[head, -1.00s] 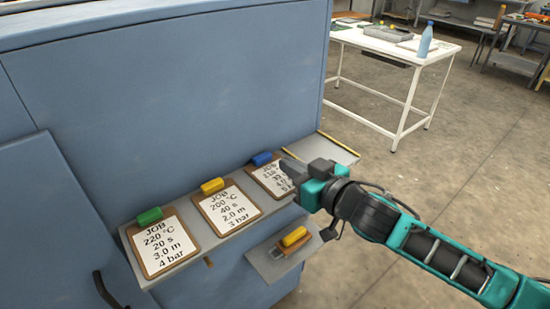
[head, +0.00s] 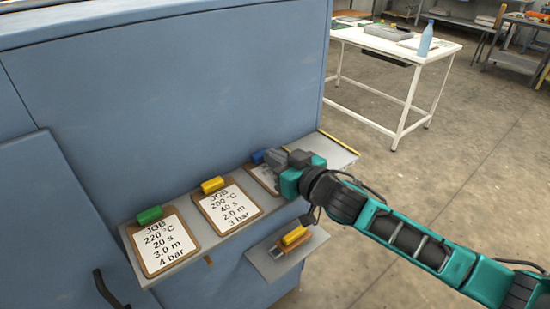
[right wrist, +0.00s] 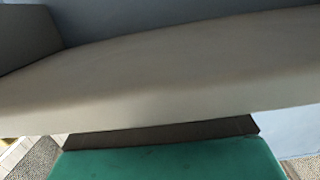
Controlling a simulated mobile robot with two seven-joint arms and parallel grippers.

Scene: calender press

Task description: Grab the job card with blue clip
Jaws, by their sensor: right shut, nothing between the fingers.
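The job card with the blue clip (head: 259,156) lies on the narrow grey shelf at the right end of the row of cards. Only the left strip of its sheet (head: 262,178) shows; my right gripper covers the rest. My right gripper (head: 273,158) is shut and empty, its tips at or just over the right end of the blue clip; I cannot tell whether they touch. The right wrist view shows a close pale surface and a green part of my gripper, with no clip to make out. My left gripper is not in view.
Cards with a yellow clip (head: 213,185) and a green clip (head: 150,215) lie to the left on the shelf (head: 215,235). A lower ledge (head: 267,265) holds a yellow-orange tool (head: 292,238). The blue cabinet wall (head: 170,110) rises behind. A white table (head: 385,45) stands further back.

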